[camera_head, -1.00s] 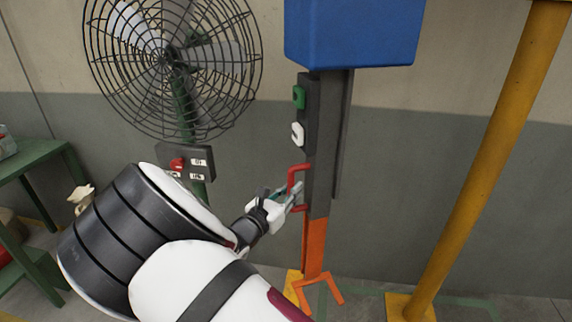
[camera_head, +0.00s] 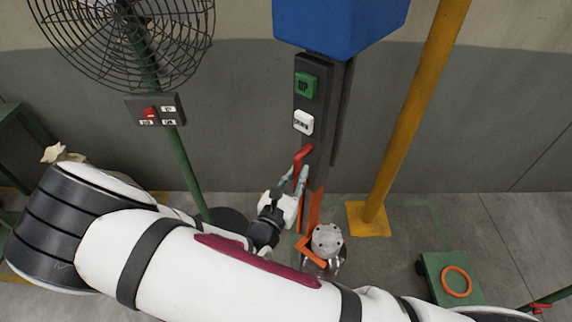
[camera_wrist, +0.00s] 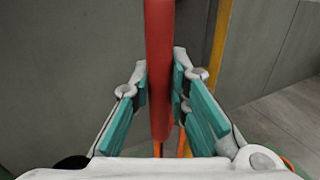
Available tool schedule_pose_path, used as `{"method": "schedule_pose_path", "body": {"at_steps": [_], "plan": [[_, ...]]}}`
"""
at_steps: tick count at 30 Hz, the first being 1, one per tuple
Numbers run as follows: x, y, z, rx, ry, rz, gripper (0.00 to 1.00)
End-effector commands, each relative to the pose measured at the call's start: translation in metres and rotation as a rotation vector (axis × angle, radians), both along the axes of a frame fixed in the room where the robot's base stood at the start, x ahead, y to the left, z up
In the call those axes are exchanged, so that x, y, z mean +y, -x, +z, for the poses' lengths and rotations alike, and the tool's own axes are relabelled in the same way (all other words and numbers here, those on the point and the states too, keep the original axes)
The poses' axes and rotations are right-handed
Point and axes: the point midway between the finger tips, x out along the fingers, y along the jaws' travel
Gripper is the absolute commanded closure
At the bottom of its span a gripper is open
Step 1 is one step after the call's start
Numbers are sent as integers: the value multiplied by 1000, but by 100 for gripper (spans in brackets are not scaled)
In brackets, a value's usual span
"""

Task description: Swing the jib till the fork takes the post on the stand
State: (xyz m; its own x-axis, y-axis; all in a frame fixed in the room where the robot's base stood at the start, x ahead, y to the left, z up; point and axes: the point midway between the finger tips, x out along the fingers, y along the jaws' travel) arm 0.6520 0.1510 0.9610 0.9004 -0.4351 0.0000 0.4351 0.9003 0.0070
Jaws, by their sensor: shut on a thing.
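The jib's hanging dark column (camera_head: 317,112) carries a red handle (camera_head: 303,157) and ends in an orange fork (camera_head: 313,212). My gripper (camera_head: 296,182) is shut on the red handle; in the wrist view the handle (camera_wrist: 159,60) stands between the teal finger pads (camera_wrist: 160,90). A grey round-topped piece with dark holes (camera_head: 327,239) is close beside the fork's lower prongs. It may be the post; I cannot tell whether it lies between the prongs. My arm hides what is below it.
A blue box (camera_head: 340,22) sits atop the column, above green and white buttons. A yellow pole (camera_head: 415,110) stands to the right. A caged fan (camera_head: 125,35) with a switch box (camera_head: 155,109) is at left. A green platform with an orange ring (camera_head: 457,281) is at lower right.

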Motion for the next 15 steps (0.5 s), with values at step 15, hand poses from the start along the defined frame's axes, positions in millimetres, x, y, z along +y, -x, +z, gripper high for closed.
{"method": "schedule_pose_path", "body": {"at_steps": [15], "plan": [[-7, 5, 0, -2, -1, -3, 100]]}}
